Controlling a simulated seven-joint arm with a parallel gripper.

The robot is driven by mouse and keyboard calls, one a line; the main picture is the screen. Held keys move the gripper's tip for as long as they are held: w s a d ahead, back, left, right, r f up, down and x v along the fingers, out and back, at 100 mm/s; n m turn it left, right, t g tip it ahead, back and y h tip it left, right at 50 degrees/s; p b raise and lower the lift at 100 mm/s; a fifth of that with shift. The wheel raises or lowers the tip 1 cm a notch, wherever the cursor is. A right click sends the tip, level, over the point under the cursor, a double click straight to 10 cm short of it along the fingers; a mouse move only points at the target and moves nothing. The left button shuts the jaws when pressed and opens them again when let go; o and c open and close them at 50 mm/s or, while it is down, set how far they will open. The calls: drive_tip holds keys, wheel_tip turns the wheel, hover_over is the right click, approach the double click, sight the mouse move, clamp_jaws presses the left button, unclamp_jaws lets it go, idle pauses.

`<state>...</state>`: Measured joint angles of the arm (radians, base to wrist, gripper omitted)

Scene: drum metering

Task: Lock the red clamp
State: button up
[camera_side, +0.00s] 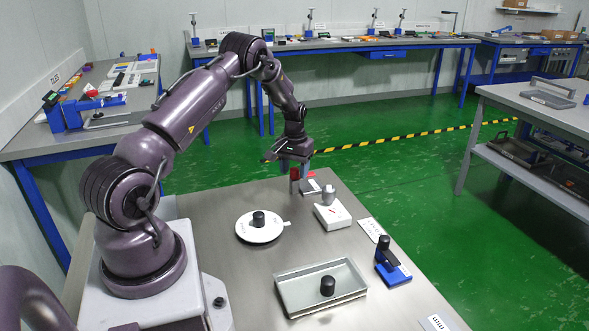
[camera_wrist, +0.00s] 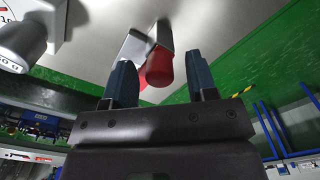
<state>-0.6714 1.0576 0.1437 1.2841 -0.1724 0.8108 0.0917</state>
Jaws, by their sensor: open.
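The red clamp (camera_side: 294,174) stands at the far edge of the metal table, its red handle upright beside a grey metal bracket. In the wrist view the rounded red handle (camera_wrist: 159,68) shows beyond and between my two dark fingers, next to the bracket (camera_wrist: 135,47). My gripper (camera_side: 302,170) is over the clamp in the side view and partly hides it. In the wrist view my gripper (camera_wrist: 160,80) is open, with gaps visible between the fingers and the red handle. I cannot tell whether either finger touches it.
A white box (camera_side: 333,217) with a grey cylinder (camera_side: 328,194) stands just nearer than the clamp. A white dial (camera_side: 260,234) with a black knob, a grey tray (camera_side: 290,298) holding a black knobbed piece, and a blue fixture (camera_side: 398,274) stand nearer. Bare table lies between them.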

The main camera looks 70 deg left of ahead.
sight(294, 168)
wheel_tip(294, 168, up, 13)
idle(0.4)
drive_tip(key=shift+f, duration=0.1)
drive_tip(key=s+d+r+m+t, duration=0.2)
drive_tip(key=s+d+r, duration=0.3)
drive_tip(key=d, duration=0.6)
drive_tip(key=s+d+r+m+t, duration=0.1)
drive_tip(key=s+d+r+m, duration=0.3)
drive_tip(key=d, duration=0.8)
drive_tip(key=s+d+r+m+t, duration=0.2)
drive_tip(key=s+d+r, duration=0.5)
drive_tip(key=d, duration=0.5)
drive_tip(key=shift+s+r+m+t, duration=0.3)
drive_tip(key=shift+s+r+m, duration=0.1)
drive_tip(key=shift+s, duration=0.3)
